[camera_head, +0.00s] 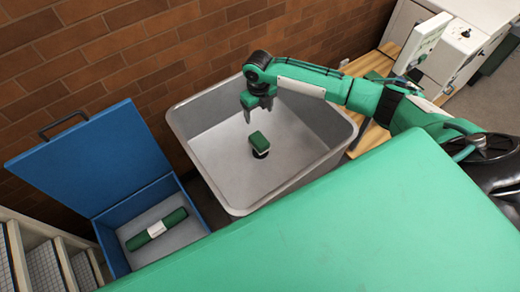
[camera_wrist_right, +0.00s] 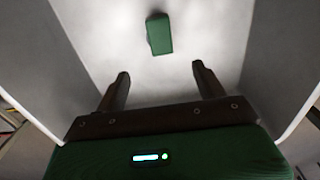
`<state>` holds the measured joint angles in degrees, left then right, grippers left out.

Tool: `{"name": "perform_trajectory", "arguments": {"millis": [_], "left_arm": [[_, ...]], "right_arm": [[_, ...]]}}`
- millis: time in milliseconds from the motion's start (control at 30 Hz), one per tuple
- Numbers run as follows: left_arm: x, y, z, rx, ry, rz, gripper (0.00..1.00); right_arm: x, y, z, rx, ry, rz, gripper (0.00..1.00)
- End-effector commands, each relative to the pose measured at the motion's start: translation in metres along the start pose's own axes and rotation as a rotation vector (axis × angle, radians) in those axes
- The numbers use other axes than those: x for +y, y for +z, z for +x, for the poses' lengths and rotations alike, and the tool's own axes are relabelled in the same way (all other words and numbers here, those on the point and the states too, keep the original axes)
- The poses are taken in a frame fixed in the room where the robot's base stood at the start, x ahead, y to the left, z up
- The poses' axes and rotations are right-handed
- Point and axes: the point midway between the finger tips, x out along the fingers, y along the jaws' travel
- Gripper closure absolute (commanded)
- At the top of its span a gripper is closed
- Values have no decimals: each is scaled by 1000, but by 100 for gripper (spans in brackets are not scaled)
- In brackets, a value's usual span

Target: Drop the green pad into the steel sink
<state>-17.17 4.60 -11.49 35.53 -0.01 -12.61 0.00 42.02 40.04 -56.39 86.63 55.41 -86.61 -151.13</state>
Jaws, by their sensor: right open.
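The green pad (camera_head: 259,141) is a small green block inside the steel sink (camera_head: 212,158), near the middle of its floor and by the dark drain (camera_head: 261,154). In the right wrist view the green pad (camera_wrist_right: 159,34) lies beyond the fingertips, apart from them. My right gripper (camera_head: 258,112) hangs over the sink, pointing down, open and empty. In the right wrist view the two dark fingers (camera_wrist_right: 160,72) are spread, with nothing between them. My left gripper is not in view.
A blue box (camera_head: 112,243) with its lid (camera_head: 90,160) raised stands left of the sink and holds a dark green roll with a white band (camera_head: 157,229). A brick wall (camera_head: 150,50) is behind. A wooden surface (camera_head: 375,68) with white equipment (camera_head: 450,50) is at right.

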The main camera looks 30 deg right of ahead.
Motion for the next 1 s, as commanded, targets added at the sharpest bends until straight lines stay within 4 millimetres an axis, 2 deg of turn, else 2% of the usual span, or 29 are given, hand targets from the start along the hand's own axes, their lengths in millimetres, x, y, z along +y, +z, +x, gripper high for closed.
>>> {"name": "perform_trajectory", "arguments": {"millis": [167,400,600,800,1000], "left_arm": [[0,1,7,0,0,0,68],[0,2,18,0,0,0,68],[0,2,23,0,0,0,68],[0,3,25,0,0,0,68],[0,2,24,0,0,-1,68]], "right_arm": [[-1,1,-25,-6,0,-2,29],[-1,1,-80,-6,-1,-1,29],[0,1,-117,-5,0,-1,29],[0,1,-134,-3,0,0,29],[0,0,-136,-1,0,0,29]]}}
